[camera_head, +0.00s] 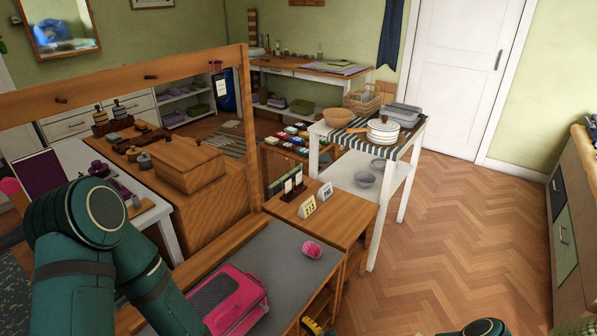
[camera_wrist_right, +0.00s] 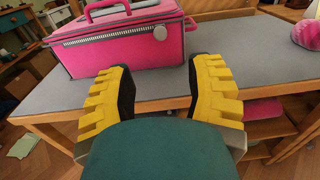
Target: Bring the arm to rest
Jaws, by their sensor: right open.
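My right gripper (camera_wrist_right: 160,68) is open in the wrist view, with its two yellow fingers apart and nothing between them. The pink bag (camera_wrist_right: 120,52) sits on the grey bench top beyond the fingertips; I see no contact. In the head view a yellow part of my right gripper (camera_head: 314,327) shows at the bottom edge, right of the pink bag (camera_head: 236,302). My teal left arm comes in from the left and partly covers the bag; its gripper is not visible.
A pink ball-like item (camera_head: 312,249) lies on the grey bench top (camera_head: 275,246). A wooden frame with pegs (camera_head: 130,78) stands over the bench. Signs (camera_head: 308,206) stand on a wooden top. A white trolley (camera_head: 399,186) holds dishes. Open floor (camera_head: 455,225) lies to the right.

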